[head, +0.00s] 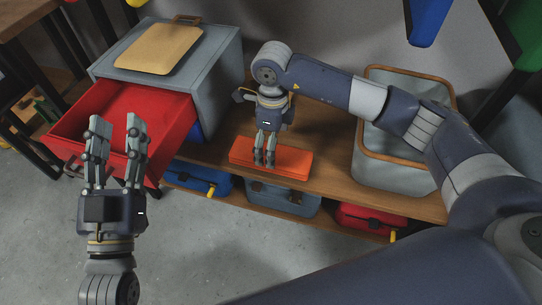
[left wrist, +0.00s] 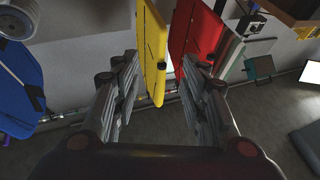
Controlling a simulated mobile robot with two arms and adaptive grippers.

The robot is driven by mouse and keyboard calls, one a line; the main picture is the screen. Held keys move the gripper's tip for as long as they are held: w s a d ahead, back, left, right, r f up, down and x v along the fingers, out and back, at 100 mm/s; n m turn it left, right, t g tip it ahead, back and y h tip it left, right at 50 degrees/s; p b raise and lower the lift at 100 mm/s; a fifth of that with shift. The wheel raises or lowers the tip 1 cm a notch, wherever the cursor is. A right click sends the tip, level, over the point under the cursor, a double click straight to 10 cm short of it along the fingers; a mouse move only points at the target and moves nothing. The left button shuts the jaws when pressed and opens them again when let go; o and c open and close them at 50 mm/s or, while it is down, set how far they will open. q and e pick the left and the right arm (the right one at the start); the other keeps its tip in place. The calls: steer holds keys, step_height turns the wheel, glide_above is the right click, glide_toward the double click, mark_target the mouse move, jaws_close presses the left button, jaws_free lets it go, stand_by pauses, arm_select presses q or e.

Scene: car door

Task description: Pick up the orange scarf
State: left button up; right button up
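The orange scarf (head: 295,162) lies as a flat folded block on the wooden shelf in the middle of the head view. My right gripper (head: 265,164) comes down over its left half, fingers pointing down and tips at the scarf. The fingers look close together with a narrow gap; I cannot tell whether they pinch the cloth. My left gripper (head: 116,122) is raised at the left, in front of the red drawer, open and empty with fingers pointing up. It also shows open in the left wrist view (left wrist: 160,72), with no scarf in that view.
A grey cabinet (head: 212,70) with an open red drawer (head: 165,118) stands left of the scarf. A grey bin with a wooden rim (head: 372,163) stands to the right, partly behind my right arm. Blue, grey and red cases sit under the wooden shelf (head: 215,152).

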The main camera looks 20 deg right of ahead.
step_height(320, 180, down, 4)
steer(key=shift+w+a+r+b, duration=0.1)
steer(key=shift+w+a+b, duration=0.05)
steer(key=shift+b, duration=0.5)
steer(key=shift+f, duration=0.35)
arm_select(q)
steer(key=s+r+t+h, duration=0.1)
steer(key=s+r+t, duration=0.3)
steer(key=r, duration=0.2)
steer(key=shift+s+a+h, duration=0.15)
steer(key=shift+s+h, duration=0.1)
steer(key=shift+h, duration=0.05)
steer(key=shift+r, duration=0.1)
arm_select(e)
steer(key=shift+c, duration=0.3)
steer(key=c, duration=1.2)
